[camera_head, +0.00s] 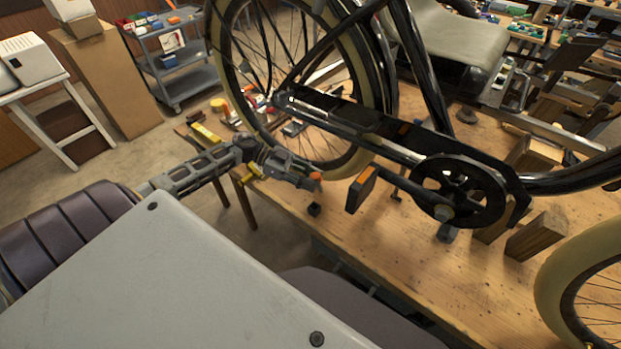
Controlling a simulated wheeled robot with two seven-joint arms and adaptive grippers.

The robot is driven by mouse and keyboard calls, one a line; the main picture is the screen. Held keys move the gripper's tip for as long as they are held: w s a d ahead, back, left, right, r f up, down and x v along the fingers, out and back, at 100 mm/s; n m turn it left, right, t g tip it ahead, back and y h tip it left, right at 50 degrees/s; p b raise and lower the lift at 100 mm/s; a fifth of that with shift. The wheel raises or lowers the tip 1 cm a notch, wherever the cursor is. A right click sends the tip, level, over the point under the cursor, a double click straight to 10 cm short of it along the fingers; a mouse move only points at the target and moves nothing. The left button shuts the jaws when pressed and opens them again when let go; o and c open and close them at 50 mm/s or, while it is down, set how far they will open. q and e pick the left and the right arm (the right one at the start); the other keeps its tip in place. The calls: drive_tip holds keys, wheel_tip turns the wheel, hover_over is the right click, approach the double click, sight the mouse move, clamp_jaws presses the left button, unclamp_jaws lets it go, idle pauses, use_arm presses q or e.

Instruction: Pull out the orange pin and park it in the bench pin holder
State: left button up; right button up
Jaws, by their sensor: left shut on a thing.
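My left gripper (300,182) reaches in from the left over the near edge of the bench, beside the trike's wheel. It is shut on the orange pin (316,176), whose orange end shows at the fingertips. The rest of the pin is hidden by the fingers. A small black block (314,209) stands on the bench just below the gripper in the picture; it looks like the pin holder, but it is too small to be sure. My right gripper is not in view.
The trike frame stands on the wooden bench (380,260), with its spoked wheel (352,50), black chain guard (340,122) and orange-sided pedal (361,188) close to the gripper. Wooden blocks (535,236) lie at right. Bare bench top lies in front of the pedal.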

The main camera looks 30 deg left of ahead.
use_arm(q)
wheel_tip(320, 180, down, 7)
drive_tip(key=y+p, duration=0.3)
drive_tip(key=shift+a+g+y, duration=0.25)
drive_tip(key=shift+g+y, duration=0.15)
idle(1.5)
drive_tip(key=shift+p, duration=1.1)
idle(2.1)
drive_tip(key=shift+f+b, duration=0.75)
drive_tip(key=shift+f, duration=0.75)
idle(0.8)
